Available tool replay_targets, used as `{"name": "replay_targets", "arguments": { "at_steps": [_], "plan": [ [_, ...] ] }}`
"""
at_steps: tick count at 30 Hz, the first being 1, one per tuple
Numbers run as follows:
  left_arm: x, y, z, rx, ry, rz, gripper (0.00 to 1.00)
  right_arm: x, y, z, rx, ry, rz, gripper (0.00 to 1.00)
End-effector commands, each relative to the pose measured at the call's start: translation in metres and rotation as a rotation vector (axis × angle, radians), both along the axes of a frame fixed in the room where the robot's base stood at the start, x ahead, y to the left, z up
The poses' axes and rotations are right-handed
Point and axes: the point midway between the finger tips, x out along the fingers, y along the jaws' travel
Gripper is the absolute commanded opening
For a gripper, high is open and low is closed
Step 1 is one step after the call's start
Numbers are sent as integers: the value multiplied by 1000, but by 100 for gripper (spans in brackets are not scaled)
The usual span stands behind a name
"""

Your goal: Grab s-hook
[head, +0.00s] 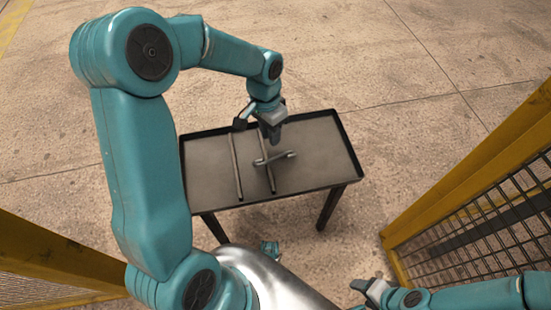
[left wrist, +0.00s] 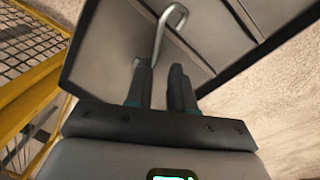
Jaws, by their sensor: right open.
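The s-hook (head: 275,158) is a grey metal hook lying across the right one of two thin bars on a dark tray table (head: 205,185). In the left wrist view the s-hook (left wrist: 165,32) shows its curved end, and its shank runs down to near the left fingertip. My left gripper (head: 257,130) is above the table just behind the s-hook. In the left wrist view its fingers (left wrist: 161,75) are apart, with nothing clamped between them. My right gripper (head: 369,289) is open and empty at the bottom right, away from the table.
The two thin bars (head: 236,165) cross the tray from back to front. The tray has a raised dark rim. A yellow-framed mesh fence (head: 480,240) stands at the right, and another yellow frame (head: 40,245) at the left. The concrete floor behind the table is clear.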

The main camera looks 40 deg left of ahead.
Motion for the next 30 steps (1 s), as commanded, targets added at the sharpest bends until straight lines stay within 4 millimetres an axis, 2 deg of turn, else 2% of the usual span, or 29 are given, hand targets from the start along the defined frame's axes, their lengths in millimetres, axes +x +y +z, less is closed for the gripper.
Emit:
{"name": "replay_targets", "arguments": {
  "at_steps": [1, 3, 11, 20, 27, 28, 30],
  "plan": [
    [-2, -2, -16, -1, 4, 0, 23, 0, 0, -7, 0, 0, 0, 59],
    [-2, -4, -27, -1, 3, -1, 23, 0, 0, -11, 0, 0, 0, 59],
    [0, -6, -44, 0, 0, 0, 23, 0, 0, -15, 0, 0, 0, 59],
    [6, -14, -88, -1, 2, 0, 23, 0, 0, -36, 0, 0, 0, 59],
    [7, -15, -91, 0, -1, 1, 23, 0, 0, -35, 0, 0, 0, 59],
    [7, -15, -91, 0, -1, 1, 19, 0, 0, -35, 0, 0, 0, 59],
    [7, -15, -91, -1, -1, 1, 0, 0, 0, -35, 0, 0, 0, 59]
  ]
}}
